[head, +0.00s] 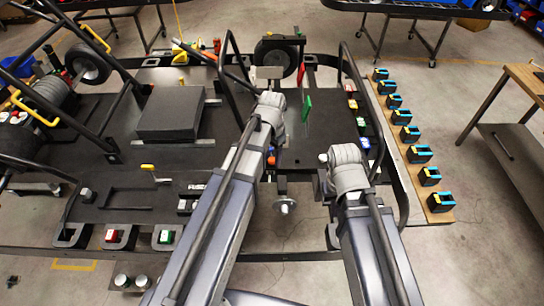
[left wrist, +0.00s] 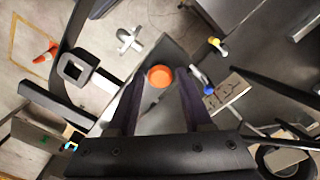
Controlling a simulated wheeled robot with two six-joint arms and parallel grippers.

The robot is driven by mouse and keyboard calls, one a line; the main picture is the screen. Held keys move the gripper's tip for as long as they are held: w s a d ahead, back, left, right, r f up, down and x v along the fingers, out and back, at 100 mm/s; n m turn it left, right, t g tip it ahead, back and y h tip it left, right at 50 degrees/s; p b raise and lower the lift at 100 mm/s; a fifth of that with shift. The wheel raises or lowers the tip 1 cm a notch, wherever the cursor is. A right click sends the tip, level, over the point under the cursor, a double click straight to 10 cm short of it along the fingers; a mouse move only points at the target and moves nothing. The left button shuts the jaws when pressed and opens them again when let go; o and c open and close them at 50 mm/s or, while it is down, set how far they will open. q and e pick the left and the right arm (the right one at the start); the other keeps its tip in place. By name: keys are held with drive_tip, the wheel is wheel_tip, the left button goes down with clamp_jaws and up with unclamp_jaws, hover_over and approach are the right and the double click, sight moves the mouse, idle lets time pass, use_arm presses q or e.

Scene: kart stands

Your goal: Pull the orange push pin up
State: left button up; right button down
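The orange push pin (left wrist: 160,76) shows from above as a round orange cap in the left wrist view. My left gripper (left wrist: 160,88) is open. Its two dark fingers point toward the cap, which appears in the gap between their tips; I cannot tell how far below them it is. In the head view, a small orange spot (head: 271,160) beside my left forearm looks like the same pin. My left fingers are hidden there behind the arm. My right arm reaches in from the bottom right, and its fingers do not show.
The pin sits on a dark kart frame with bars around it. A blue knob (left wrist: 208,89) and a yellow-tipped part (left wrist: 214,42) are near. A green plate (head: 307,110) stands upright beyond. A wooden board (head: 437,211) with several black blocks lies at right.

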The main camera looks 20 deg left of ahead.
sight(272, 160)
use_arm(q)
clamp_jaws()
drive_tip(key=shift+r+p, duration=0.6)
idle(0.3)
drive_tip(key=shift+o, duration=2)
unclamp_jaws()
wheel_tip(272, 160, up, 8)
drive_tip(key=p, duration=0.7)
drive_tip(key=shift+f+p, duration=0.15)
drive_tip(key=shift+p, duration=0.2)
drive_tip(key=shift+s+f, duration=0.1)
